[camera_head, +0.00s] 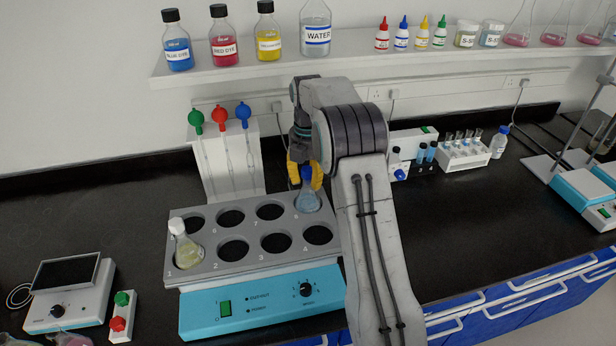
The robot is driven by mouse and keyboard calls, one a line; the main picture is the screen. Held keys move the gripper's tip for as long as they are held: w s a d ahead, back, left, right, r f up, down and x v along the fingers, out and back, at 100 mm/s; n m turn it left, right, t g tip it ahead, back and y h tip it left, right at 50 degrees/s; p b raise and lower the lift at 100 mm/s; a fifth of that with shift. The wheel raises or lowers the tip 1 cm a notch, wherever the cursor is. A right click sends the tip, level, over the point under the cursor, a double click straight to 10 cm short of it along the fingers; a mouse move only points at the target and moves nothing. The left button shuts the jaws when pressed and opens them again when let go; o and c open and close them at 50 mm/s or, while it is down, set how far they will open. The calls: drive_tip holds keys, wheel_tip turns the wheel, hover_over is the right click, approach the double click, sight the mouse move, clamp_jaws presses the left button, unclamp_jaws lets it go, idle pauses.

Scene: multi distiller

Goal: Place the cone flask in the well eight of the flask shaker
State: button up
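The flask shaker (204,266) has a grey top with two rows of wells and a blue front. A cone flask with blue liquid (308,203) is at the back-right well, the one in well eight's place. It looks upright with its lower part in the well; whether it is fully seated is hard to tell. My gripper (306,178) points down over this flask, its yellow fingers on both sides of the neck. Whether they press on the neck cannot be made out. Another flask with yellowish liquid and a white cap (187,250) stands tilted in well one.
A white rack with coloured pipette bulbs (228,165) stands behind the shaker. A tube rack (464,153) is at the right, and a device with a dark screen (70,290) at the left. A shelf (350,65) with bottles runs above.

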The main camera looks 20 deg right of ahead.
drive_tip(key=shift+o, duration=0.8)
